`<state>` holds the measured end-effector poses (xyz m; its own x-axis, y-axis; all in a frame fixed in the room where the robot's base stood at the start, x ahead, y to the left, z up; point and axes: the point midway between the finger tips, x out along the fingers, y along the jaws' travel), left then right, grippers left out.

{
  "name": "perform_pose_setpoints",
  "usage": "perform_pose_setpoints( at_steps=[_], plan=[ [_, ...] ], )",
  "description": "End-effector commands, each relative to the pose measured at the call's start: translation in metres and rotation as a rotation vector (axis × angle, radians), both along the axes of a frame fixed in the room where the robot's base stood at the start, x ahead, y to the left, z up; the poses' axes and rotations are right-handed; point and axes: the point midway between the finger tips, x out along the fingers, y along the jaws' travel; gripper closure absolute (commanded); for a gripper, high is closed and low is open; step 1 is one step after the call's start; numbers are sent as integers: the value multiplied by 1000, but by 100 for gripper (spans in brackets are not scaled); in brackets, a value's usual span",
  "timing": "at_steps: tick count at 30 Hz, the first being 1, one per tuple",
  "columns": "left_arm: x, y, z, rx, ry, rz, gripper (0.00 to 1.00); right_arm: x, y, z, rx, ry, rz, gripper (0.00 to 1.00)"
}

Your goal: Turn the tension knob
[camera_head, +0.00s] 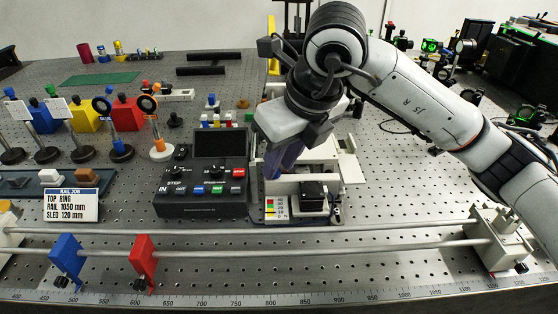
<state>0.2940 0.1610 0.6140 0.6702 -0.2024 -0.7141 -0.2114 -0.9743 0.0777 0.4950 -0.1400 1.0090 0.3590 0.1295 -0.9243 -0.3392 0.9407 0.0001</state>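My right gripper (281,168) hangs over a light-coloured bench instrument (325,165), its bluish fingers angled down towards the instrument's left part. The gripper body and fingers hide part of the instrument, and I cannot tell whether the fingers touch anything. The finger gap is not clear. I cannot identify the tension knob for certain. Small dark knobs show on the black console (205,205) to the left and under the blue rail carriage (66,258) and red rail carriage (144,258). My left gripper is out of view.
Two horizontal rails (370,248) run along the front into a right end block (500,240). A white RAIL JOB sign (71,205) and several optics on posts stand at left. Perforated bench (400,200) is clear right of the instrument.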

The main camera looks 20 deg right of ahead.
Motion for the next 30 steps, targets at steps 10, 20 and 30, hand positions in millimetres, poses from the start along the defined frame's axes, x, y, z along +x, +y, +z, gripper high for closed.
perform_pose_setpoints(
  at_steps=[10,20,30],
  plan=[
    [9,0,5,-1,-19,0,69,4,2,-10,0,-2,1,76],
    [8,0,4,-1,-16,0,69,4,2,-9,1,-1,1,100],
    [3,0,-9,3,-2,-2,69,5,-1,-11,1,-2,96,100]
  ],
)
